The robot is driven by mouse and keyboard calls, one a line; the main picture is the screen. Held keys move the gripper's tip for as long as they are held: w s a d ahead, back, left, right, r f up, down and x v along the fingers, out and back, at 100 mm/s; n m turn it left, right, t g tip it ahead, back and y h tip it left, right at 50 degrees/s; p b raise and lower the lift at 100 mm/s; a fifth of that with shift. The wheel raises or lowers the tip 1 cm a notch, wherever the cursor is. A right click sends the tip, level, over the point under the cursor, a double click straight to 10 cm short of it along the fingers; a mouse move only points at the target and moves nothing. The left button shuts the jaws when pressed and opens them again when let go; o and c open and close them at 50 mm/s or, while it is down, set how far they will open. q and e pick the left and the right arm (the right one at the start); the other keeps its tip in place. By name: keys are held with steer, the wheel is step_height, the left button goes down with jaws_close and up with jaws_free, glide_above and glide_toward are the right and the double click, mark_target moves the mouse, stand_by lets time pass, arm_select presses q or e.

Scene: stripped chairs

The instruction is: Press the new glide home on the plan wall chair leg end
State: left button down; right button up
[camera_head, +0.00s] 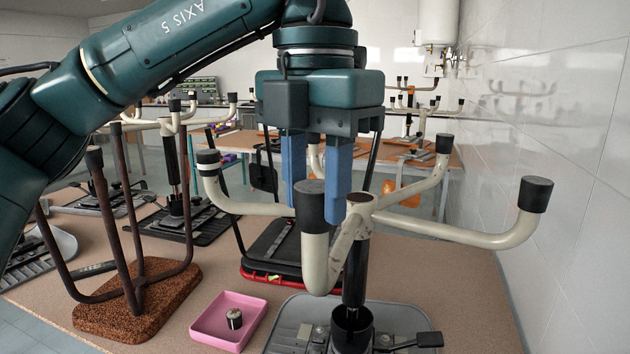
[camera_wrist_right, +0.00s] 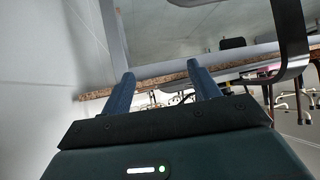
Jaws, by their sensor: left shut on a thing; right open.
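The upturned chair base (camera_head: 353,235) has pale, scuffed legs that curve upward. Black glides cap its leg ends, including the left one (camera_head: 208,157), the back right one (camera_head: 443,143) and the right one (camera_head: 536,193). My left gripper (camera_head: 315,205) points down at the nearest leg end, its blue fingers on either side of the black glide (camera_head: 311,203) there. It is shut on that glide, which sits at the top of the leg; whether it is fully seated I cannot tell. My right gripper (camera_wrist_right: 162,84) is open and empty in the right wrist view, near a table edge.
A pink tray (camera_head: 205,331) holds a small dark-and-metal piece (camera_head: 234,318). A brown-legged upturned stool (camera_head: 135,310) stands at left, and other upturned bases stand behind. A tiled wall (camera_head: 575,120) closes off the right. The bench top at right (camera_head: 460,285) is bare.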

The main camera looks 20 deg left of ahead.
mark_target(315, 215)
arm_select(q)
steer(key=shift+f+b, duration=1.05)
steer(key=shift+f, duration=0.45)
steer(key=c, duration=0.9)
jaws_free()
steer(key=shift+o, duration=0.2)
